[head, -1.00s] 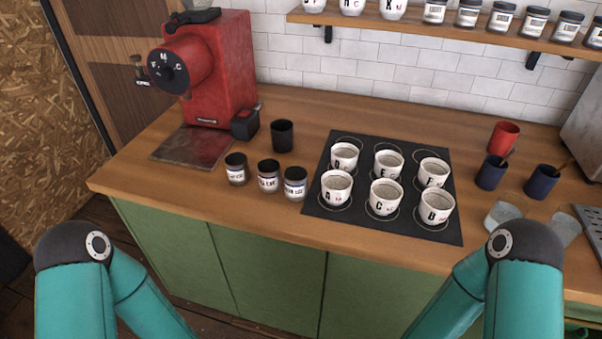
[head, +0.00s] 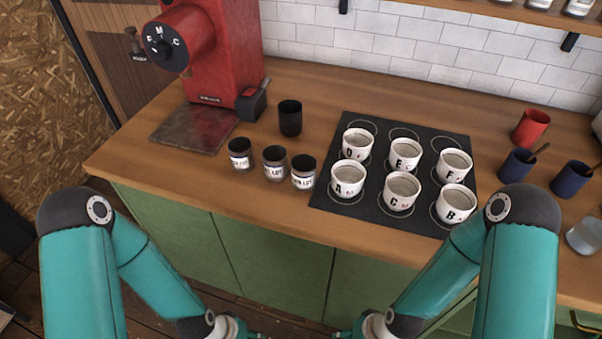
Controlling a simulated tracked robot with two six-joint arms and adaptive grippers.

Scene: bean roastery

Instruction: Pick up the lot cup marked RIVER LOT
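Three small dark lot cups with white labels stand in a row on the wooden counter: a left one (head: 240,153), a middle one (head: 275,163) and a right one (head: 304,172). The word LOT partly shows on the labels, but the first words are too small to read, so I cannot tell which is RIVER LOT. My two arms come in from the lower left and lower right.
A plain black cup (head: 290,118) stands behind the row. A black mat (head: 328,194) with several lettered white cups lies to the right. A red grinder (head: 222,55) stands at the back left. A red cup (head: 531,127) and two blue cups stand far right. The counter front is clear.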

